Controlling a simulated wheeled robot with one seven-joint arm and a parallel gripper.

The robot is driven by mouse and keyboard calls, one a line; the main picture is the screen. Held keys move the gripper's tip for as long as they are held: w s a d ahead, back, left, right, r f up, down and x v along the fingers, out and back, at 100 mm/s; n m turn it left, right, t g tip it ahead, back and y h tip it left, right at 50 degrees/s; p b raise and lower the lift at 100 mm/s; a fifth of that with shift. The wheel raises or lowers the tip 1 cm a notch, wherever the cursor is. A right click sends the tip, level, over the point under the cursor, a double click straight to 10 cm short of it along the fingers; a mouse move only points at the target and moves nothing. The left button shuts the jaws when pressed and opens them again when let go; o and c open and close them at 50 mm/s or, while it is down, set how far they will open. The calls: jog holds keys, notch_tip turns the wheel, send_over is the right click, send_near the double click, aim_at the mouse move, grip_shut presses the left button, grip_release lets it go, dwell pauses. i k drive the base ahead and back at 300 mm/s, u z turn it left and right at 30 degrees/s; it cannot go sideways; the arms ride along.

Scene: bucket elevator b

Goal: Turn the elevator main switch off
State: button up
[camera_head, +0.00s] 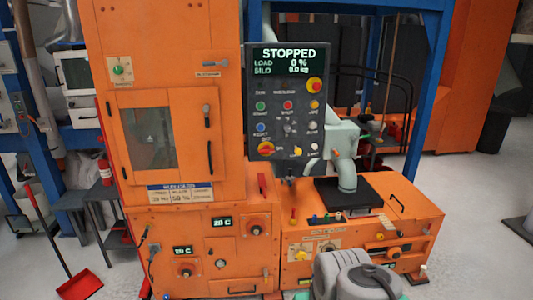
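A dark control panel (290,105) stands upright at the centre, and its screen reads STOPPED, load 0 %, silo 0.0 kg. A red-and-yellow rotary switch (266,148) sits at the panel's lower left. It looks like the main switch, but its label and exact handle angle are too small to read. A round red button on yellow (314,85) sits at the panel's upper right. My gripper cannot be made out in this view. A grey rounded part at the bottom centre appears to be my own arm, and nothing of it covers the panel.
A tall orange cabinet (220,100) with a windowed door stands left of the panel. A low orange unit (410,205) with knobs and levers stands below right. A pale support (347,170) rises beside the panel. A red dustpan (80,285) lies on the floor at left.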

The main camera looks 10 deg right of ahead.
aim_at(265, 149)
jog(key=u, duration=0.5)
jog(key=i, duration=0.65)
jog(key=u, duration=0.45)
jog(key=i, duration=1.15)
jog(key=z, duration=0.4)
